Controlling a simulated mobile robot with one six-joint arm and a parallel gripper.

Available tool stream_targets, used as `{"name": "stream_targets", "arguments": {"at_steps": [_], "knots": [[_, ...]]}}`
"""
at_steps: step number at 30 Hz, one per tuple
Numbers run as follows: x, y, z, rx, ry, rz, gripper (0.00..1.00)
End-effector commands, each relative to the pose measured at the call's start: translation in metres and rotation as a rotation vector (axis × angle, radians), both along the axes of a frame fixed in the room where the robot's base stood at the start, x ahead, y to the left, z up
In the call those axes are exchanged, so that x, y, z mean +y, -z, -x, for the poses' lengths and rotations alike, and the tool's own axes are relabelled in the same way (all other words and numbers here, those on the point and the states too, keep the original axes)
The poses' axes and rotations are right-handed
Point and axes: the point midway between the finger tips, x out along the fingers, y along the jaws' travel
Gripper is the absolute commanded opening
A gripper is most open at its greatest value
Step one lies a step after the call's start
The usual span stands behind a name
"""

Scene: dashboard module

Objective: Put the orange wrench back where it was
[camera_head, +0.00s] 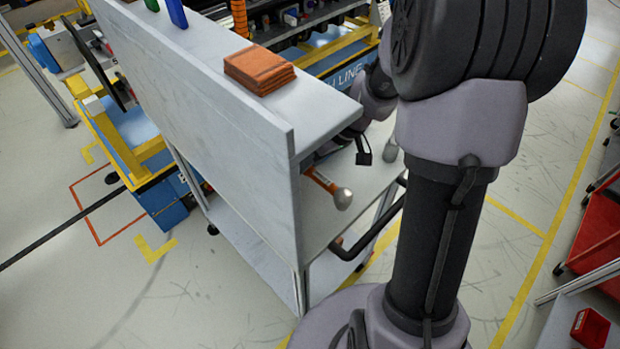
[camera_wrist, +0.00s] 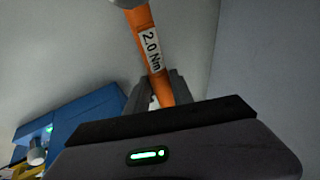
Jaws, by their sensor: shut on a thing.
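The orange wrench (camera_head: 322,181) shows in the head view under the upper shelf of the grey cart, its round silver end pointing out to the right. In the wrist view, the wrench (camera_wrist: 146,38) runs up from the jaws with a white "2.0 Nm" label. My gripper (camera_wrist: 158,92) is shut around its orange handle. The lower end of the handle is hidden behind the gripper body. In the head view the jaws are hidden by the upper shelf. I cannot tell whether the wrench touches the cart surface.
The cart's upper shelf (camera_head: 200,50) overhangs the wrench and carries a brown stack (camera_head: 260,72). The lower deck (camera_head: 350,205) has a dark handle (camera_head: 370,235) at its right end. A blue box (camera_wrist: 75,118) lies left of the gripper. A red cart (camera_head: 600,230) stands far right.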

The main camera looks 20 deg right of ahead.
Motion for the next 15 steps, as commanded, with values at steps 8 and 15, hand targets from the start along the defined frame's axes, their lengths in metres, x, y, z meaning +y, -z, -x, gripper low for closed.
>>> {"name": "stream_targets", "arguments": {"at_steps": [8,15], "knots": [[0.000,0.027,0.000,-0.001,0.000,0.001,0.00],[0.000,0.032,0.000,0.000,0.000,0.001,0.00]]}}
